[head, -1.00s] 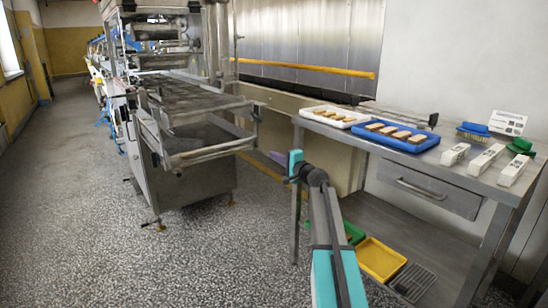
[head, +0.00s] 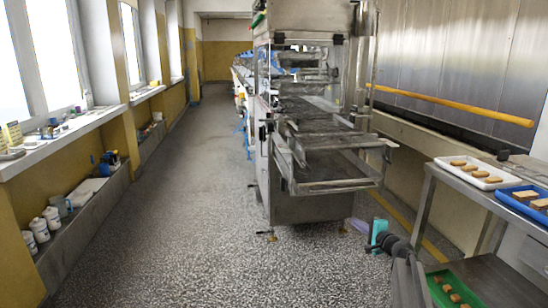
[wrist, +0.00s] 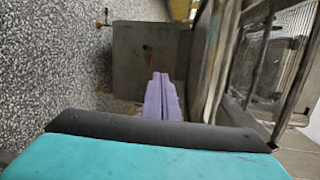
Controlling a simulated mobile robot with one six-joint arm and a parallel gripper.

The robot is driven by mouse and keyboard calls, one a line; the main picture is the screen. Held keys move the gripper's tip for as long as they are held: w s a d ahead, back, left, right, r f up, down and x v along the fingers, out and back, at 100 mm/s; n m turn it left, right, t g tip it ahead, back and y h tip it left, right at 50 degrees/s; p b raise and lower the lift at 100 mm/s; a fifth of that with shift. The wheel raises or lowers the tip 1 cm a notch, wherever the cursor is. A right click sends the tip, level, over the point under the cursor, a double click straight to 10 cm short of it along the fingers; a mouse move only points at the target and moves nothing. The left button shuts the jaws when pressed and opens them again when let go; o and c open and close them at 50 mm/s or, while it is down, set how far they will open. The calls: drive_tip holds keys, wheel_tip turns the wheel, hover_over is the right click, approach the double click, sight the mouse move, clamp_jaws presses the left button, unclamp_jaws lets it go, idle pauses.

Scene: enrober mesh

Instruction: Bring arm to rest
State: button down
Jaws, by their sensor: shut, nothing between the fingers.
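My gripper (wrist: 162,80) shows in the wrist view with its two purple fingers together and nothing between them. It points toward the grey metal side of the machine, with a gap I cannot measure. In the head view my gripper (head: 358,225) is small at the lower right, in front of the machine and left of the steel table. My teal and dark arm links beside it run down to the bottom edge. The arm is folded low, and its lower part is cut off by the frame.
The enrober machine (head: 310,205) with mesh trays stands at centre right. The steel table (head: 455,185) at right holds a white tray (head: 440,161) and a blue tray (head: 500,196) of bars. A green tray (head: 434,292) sits below. Speckled floor (head: 170,240) is open at left, beside the window ledges.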

drive_tip(key=s+a+f+n+g+y+p, duration=0.1)
drive_tip(key=s+a+f+n+g+p, duration=0.75)
drive_tip(key=s+a+f, duration=1.7)
drive_tip(key=s+f+n+g+h+p, duration=0.25)
drive_tip(key=s+g+p, duration=0.6)
drive_tip(key=s, duration=1.75)
drive_tip(key=s+d+n+g+h, duration=0.1)
drive_tip(key=s+d+n+h, duration=0.1)
drive_tip(key=s+d, duration=0.2)
drive_tip(key=s+d+r+n+g+h, duration=0.1)
drive_tip(key=s+d, duration=0.3)
drive_tip(key=s, duration=0.5)
drive_tip(key=shift+s+d+n+g+h+p, duration=0.3)
drive_tip(key=shift+s+d+n+g+h, duration=0.15)
drive_tip(key=shift+g, duration=0.25)
drive_tip(key=c, duration=2.5)
unclamp_jaws()
drive_tip(key=shift+w+a, duration=0.1)
